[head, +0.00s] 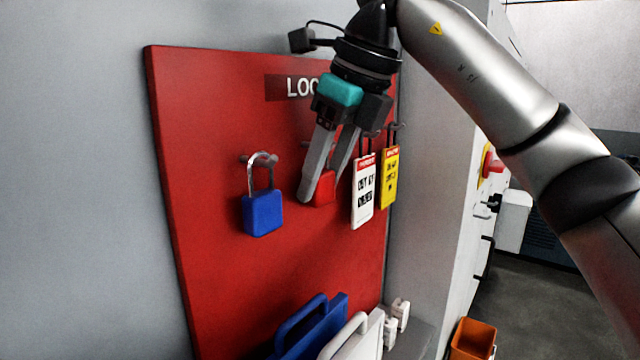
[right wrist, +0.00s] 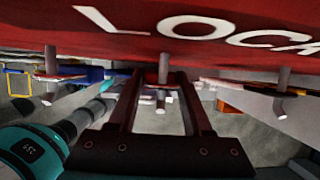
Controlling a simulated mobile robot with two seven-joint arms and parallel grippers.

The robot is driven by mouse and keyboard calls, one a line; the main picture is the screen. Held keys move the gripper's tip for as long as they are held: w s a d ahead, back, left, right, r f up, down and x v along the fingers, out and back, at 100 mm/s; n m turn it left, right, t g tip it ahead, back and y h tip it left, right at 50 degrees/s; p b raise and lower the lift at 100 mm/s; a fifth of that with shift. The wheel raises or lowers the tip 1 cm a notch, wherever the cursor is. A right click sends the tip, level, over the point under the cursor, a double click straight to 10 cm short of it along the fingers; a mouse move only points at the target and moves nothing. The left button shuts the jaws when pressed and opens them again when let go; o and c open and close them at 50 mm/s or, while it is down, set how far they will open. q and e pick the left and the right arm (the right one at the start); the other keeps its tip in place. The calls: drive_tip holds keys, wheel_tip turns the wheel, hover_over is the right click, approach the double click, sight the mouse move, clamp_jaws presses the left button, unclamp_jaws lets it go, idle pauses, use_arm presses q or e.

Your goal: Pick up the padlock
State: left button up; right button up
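A blue padlock (head: 263,213) hangs by its steel shackle from a peg on the left of a red board (head: 215,120). A red padlock (head: 324,187) hangs to its right, largely hidden behind my right gripper (head: 322,186). That gripper points down in front of the board, its two fingers apart, over the red padlock. In the right wrist view the open fingers (right wrist: 160,76) straddle a peg (right wrist: 163,68) with pale metal just below it. I cannot tell whether they touch the red padlock. My left gripper is not in view.
A white tag (head: 363,190) and a yellow tag (head: 390,178) hang close to the right of the gripper. A blue handled item (head: 310,328) and a white one stand below the board. An orange bin (head: 473,339) is at lower right. Board space below the padlocks is clear.

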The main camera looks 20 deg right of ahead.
clamp_jaws()
idle(0.3)
drive_tip(key=shift+r, duration=0.45)
drive_tip(key=s+d+b, duration=0.2)
drive_tip(key=s+d, duration=0.8)
drive_tip(key=s, duration=0.4)
drive_tip(key=shift+s+d+r, duration=0.2)
drive_tip(key=shift+d+r, duration=0.1)
drive_tip(key=shift+d, duration=0.1)
